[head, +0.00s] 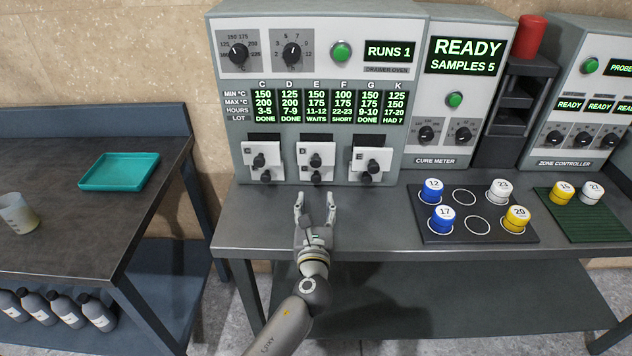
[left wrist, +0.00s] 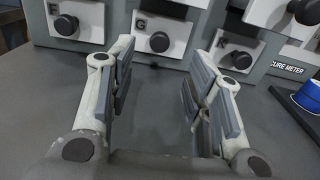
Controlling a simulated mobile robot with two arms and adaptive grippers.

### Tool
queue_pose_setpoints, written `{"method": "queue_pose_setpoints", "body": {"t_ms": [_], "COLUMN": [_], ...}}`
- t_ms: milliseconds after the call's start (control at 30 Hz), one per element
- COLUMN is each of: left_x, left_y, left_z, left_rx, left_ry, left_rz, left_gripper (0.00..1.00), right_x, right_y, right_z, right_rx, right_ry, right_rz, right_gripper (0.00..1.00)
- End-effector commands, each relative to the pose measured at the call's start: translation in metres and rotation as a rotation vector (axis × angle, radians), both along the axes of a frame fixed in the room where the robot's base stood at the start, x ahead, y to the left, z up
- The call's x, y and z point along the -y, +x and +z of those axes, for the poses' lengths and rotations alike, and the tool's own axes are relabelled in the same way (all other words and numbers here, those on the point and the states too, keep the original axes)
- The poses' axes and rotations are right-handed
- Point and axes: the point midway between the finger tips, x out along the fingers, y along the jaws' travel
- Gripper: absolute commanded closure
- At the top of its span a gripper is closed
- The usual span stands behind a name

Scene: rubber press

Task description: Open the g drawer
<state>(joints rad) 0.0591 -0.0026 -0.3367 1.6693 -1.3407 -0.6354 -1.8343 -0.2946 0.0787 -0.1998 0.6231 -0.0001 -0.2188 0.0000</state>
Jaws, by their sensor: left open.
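The G drawer (left wrist: 165,28) is a white front with a black round knob in the lower row of the drawer oven, between the F drawer (left wrist: 75,15) and the K drawer (left wrist: 222,50). It looks shut. In the head view its knob (head: 316,177) shows low in the middle column; most of its front is hidden there. My left gripper (head: 316,200) is open and empty, a little in front of the middle column and apart from the knob. In the left wrist view its fingers (left wrist: 165,85) stand either side of the line to the G knob. My right gripper is not in view.
The oven's display (head: 317,103) lists G as DONE. A sample tray (head: 458,231) with several numbered blue, white and yellow pots lies to the right. A teal tray (head: 120,171) and a beaker (head: 17,214) are on the left table. The bench around my gripper is clear.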

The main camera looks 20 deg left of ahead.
Motion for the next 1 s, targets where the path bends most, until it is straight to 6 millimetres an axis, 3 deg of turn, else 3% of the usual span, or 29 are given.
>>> {"method": "queue_pose_setpoints", "body": {"t_ms": [167,400,567,867,1000], "left_x": [-0.01,-0.018,-0.02,-0.021,-0.021], "left_y": [0.034,0.063,0.072,0.073,0.073], "left_z": [0.001,0.001,0.0,0.0,0.0], "left_rx": [0.001,0.001,0.0,0.0,-0.001], "left_ry": [0.0,-0.001,0.0,-0.001,-0.001], "left_rz": [0.001,0.001,0.0,0.0,0.0], "left_gripper": [0.54,0.54,0.54,0.54,0.71], "right_x": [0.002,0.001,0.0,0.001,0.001], "right_y": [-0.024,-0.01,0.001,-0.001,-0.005], "right_z": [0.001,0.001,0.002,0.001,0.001], "right_rx": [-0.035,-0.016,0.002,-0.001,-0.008], "right_ry": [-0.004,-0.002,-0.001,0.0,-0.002], "right_rz": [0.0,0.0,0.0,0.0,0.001], "right_gripper": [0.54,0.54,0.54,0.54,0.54]}}
